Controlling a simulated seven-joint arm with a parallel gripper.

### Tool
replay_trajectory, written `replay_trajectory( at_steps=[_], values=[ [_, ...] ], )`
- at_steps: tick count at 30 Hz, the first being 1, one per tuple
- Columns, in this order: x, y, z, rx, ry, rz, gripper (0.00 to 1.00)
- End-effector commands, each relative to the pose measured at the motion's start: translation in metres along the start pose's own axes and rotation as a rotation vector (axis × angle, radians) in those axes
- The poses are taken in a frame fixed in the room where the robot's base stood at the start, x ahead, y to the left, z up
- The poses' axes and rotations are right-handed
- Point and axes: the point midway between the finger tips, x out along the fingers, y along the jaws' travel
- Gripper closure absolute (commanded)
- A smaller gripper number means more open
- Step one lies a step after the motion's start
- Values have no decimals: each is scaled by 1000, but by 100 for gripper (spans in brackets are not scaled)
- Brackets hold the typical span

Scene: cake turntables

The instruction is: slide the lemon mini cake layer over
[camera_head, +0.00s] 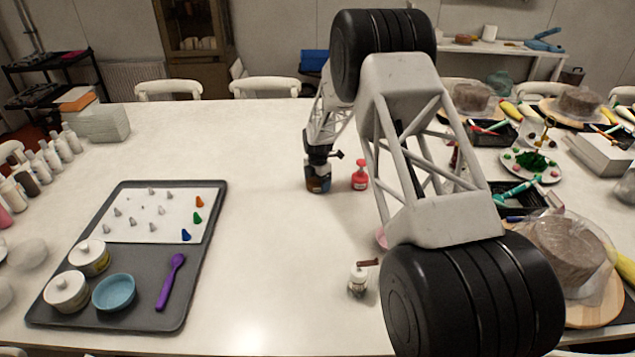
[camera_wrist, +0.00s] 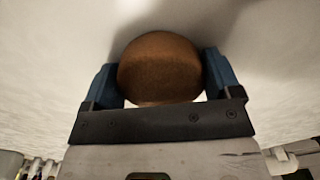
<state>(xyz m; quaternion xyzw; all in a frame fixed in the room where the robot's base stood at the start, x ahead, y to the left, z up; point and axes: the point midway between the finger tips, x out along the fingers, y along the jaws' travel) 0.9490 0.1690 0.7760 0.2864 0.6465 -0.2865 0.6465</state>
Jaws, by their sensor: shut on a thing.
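A brown, round mini cake layer (camera_wrist: 160,66) sits between the two blue fingers of my gripper (camera_wrist: 161,80) in the wrist view. The fingers are shut on its left and right sides. In the head view my gripper (camera_head: 318,184) is low over the middle of the white table, left of the red pump bottle. Only a little brown of the layer shows there, between the blue fingers. I cannot tell whether its underside touches the table. No lemon marking is visible on it.
The red pump bottle (camera_head: 360,177) stands close on the right. A small pump-topped bottle (camera_head: 358,281) stands nearer the front. A grey tray (camera_head: 140,315) with piping tips and pots lies left. Wrapped cakes (camera_head: 566,253) stand right. The table between tray and gripper is clear.

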Motion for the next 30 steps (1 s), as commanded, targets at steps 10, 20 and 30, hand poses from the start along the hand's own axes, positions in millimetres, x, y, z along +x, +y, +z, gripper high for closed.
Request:
replay_trajectory(
  at_steps=[10,20,30],
  values=[
    [0,-6,9,0,0,0,40],
    [0,-17,24,1,0,0,40],
    [0,-19,27,0,0,0,40]
  ],
)
